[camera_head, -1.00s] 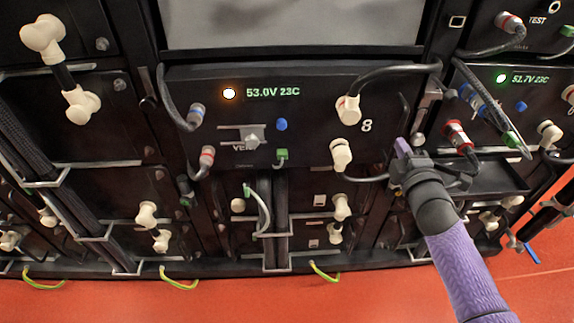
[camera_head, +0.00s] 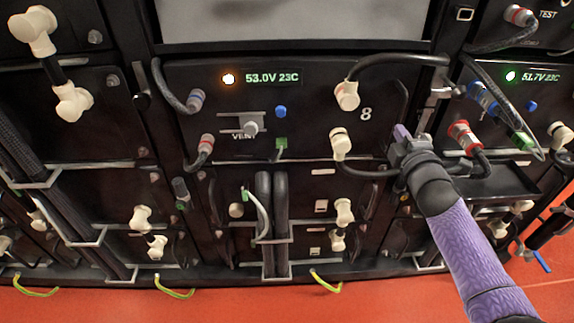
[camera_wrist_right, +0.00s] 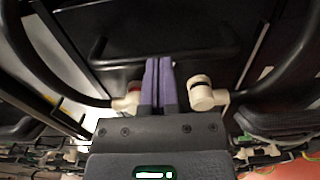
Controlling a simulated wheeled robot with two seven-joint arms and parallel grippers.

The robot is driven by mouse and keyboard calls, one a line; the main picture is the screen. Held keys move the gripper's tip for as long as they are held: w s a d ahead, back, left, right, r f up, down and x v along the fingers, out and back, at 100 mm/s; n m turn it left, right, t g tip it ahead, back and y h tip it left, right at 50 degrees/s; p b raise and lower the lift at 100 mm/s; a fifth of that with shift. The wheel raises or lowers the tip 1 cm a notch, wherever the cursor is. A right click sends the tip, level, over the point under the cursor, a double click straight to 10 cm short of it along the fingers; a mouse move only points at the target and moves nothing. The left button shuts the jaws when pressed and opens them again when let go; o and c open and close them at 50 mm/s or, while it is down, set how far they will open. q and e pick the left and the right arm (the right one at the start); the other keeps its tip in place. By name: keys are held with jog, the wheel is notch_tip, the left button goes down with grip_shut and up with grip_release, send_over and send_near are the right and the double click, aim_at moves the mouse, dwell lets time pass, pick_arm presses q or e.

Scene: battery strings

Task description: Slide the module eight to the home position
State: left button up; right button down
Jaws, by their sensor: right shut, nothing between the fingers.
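Module eight (camera_head: 315,105) is the wide black box in the middle of the head view, marked 8, with an amber lamp and a "53.0V 23C" readout. White plugs on black leads are on its right side. My right gripper (camera_head: 403,135) is at the lower right of its front. Its purple fingers are shut and empty. In the right wrist view the fingers (camera_wrist_right: 158,85) are together, tips beside a black bar handle (camera_wrist_right: 165,56); I cannot tell whether they touch it. A white plug is on each side of the fingers. My left gripper is not in view.
A neighbouring module (camera_head: 510,105) reading 51.7V, with blue, red and green plugs, is at the right. A black ledge (camera_head: 505,180) lies beside my arm. More modules with white plugs and thick cables are below and left. Red floor (camera_head: 230,308) is free in front.

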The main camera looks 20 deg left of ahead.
pick_arm(q)
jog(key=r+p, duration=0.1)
jog(key=p, duration=0.1)
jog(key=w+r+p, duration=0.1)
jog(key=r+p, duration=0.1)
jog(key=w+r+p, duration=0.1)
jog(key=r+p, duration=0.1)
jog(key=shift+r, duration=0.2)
pick_arm(e)
jog(key=v, duration=0.7)
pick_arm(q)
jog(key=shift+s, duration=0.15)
